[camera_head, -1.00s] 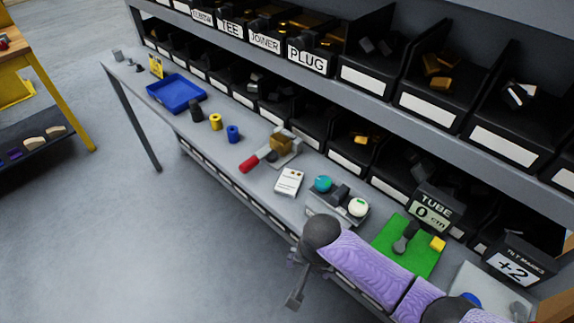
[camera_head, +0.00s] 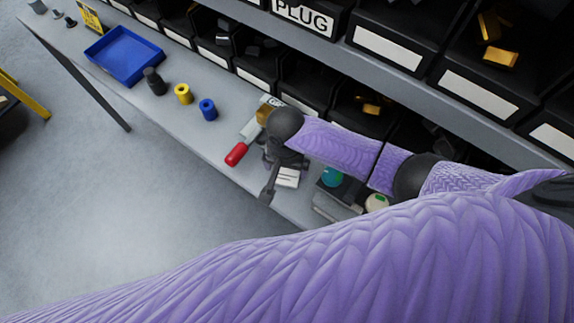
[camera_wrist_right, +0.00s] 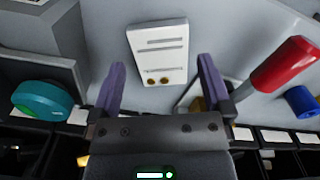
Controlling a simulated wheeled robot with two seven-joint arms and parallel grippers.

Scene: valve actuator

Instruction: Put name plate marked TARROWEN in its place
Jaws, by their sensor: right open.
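No lettering TARROWEN is readable in either view, so I cannot tell which thing is that name plate. My right gripper (camera_head: 272,178) is over the bench. In the right wrist view my right gripper (camera_wrist_right: 160,66) is open, with its purple fingers apart. A white block (camera_wrist_right: 157,45) with slot-like lines and two brass dots shows between and beyond the fingers. I cannot tell its distance from them. In the head view the white block (camera_head: 287,178) is partly hidden by the gripper. My left gripper is not in view.
A red-handled clamp (camera_head: 237,153) lies left of the gripper. A teal button (camera_head: 331,176) and a pale button (camera_head: 376,202) are to its right. Blue (camera_head: 208,109), yellow (camera_head: 183,94) and black pieces and a blue tray (camera_head: 124,54) stand farther left. Bins line the back.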

